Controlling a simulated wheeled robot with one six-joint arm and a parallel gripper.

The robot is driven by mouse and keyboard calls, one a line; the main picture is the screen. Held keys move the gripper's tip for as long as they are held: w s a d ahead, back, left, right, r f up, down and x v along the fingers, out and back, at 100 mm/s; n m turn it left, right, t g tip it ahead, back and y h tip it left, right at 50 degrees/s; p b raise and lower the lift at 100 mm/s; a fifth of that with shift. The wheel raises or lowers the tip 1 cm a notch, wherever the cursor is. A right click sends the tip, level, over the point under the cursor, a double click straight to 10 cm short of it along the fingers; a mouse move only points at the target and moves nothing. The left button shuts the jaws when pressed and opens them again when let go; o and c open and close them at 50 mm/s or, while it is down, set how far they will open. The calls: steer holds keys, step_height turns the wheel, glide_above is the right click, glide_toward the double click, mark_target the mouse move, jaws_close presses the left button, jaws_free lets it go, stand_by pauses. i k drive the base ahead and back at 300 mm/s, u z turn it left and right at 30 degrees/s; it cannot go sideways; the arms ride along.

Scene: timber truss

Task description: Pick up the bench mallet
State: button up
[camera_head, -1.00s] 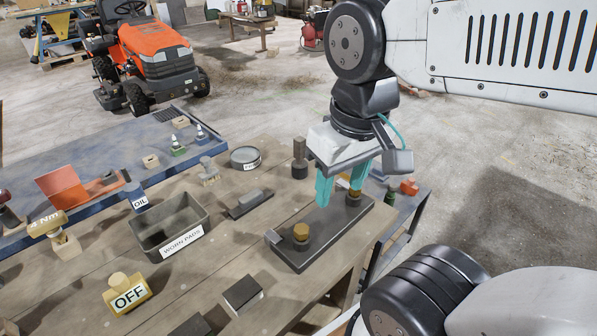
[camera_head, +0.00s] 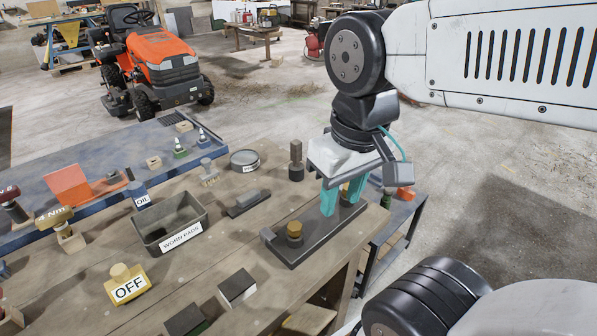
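I cannot pick out the bench mallet for certain. An upright dark piece with a brownish top (camera_head: 296,160) stands at the back of the wooden bench, left of my gripper. A brown-headed tool marked 4 Nm (camera_head: 55,217) rests in a wooden block at the far left. My gripper (camera_head: 342,203) has two teal fingers set apart, pointing down over the right part of a dark plate (camera_head: 290,252). The fingers hide part of that plate. A brass-topped bolt (camera_head: 294,230) stands on the plate, left of the fingers. I see nothing held.
A blue table (camera_head: 110,172) lies behind. A grey side cart (camera_head: 395,225) stands at right.

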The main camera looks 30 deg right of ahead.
mark_target(296, 169)
steer(key=z, duration=0.05)
steer(key=k, duration=0.35)
steer(key=z, duration=2.6)
steer(key=i, duration=2.3)
steer(key=u, duration=3.35)
steer(key=i, duration=0.55)
